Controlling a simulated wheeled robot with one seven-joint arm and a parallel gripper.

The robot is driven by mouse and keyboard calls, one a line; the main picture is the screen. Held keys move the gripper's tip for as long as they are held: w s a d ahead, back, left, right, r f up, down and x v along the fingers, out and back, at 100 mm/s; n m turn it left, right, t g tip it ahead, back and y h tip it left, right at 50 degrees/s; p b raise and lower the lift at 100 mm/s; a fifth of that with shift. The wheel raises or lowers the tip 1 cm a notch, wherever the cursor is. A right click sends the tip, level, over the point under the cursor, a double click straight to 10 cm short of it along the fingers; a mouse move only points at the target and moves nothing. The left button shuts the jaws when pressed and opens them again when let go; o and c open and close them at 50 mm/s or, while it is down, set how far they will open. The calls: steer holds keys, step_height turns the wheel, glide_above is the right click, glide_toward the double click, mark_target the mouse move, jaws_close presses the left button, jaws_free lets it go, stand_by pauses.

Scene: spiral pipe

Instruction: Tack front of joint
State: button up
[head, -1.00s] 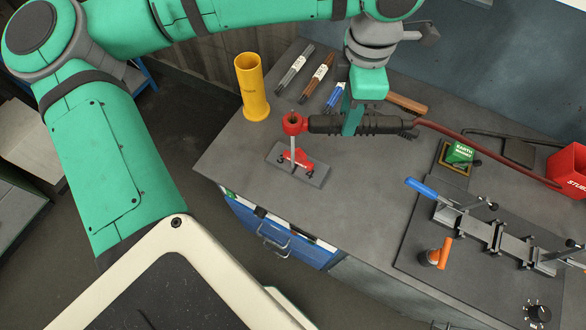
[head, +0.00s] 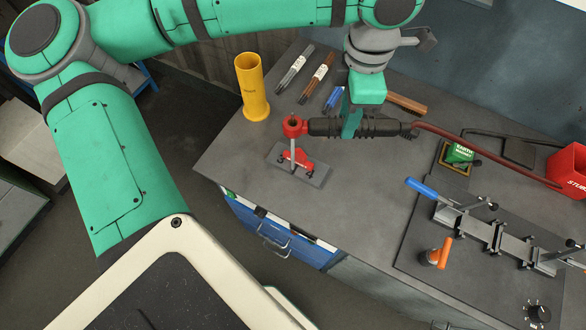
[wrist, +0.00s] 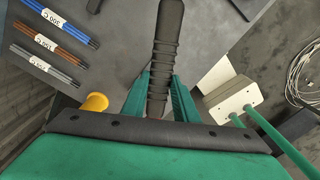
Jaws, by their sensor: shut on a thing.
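My gripper (head: 352,122) is shut on the black ribbed handle of the electrode holder (head: 327,126). In the wrist view, the green fingers of my gripper (wrist: 160,95) stand either side of the dark handle (wrist: 168,40). The holder lies level, with its red head at the left and a dark red cable (head: 470,148) running off right. A thin grey rod (head: 293,158) hangs from the head over a small plate with a red piece (head: 297,161). I cannot tell whether the rod tip touches it. The clamped joint (head: 497,237) lies in a fixture at right.
A yellow tube (head: 251,87) stands at the back left. Rod bundles (head: 317,78) lie beside it. A green earth block (head: 459,153), a red stub bin (head: 568,171) and an orange-handled tool (head: 438,255) are at right. The table's front middle is clear.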

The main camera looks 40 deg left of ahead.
steer(key=shift+w+f, duration=0.1)
steer(key=shift+f, duration=0.65)
stand_by(2.3)
stand_by(0.4)
steer(key=shift+f, duration=0.15)
stand_by(0.9)
steer(key=shift+r, duration=3)
steer(key=shift+r, duration=0.15)
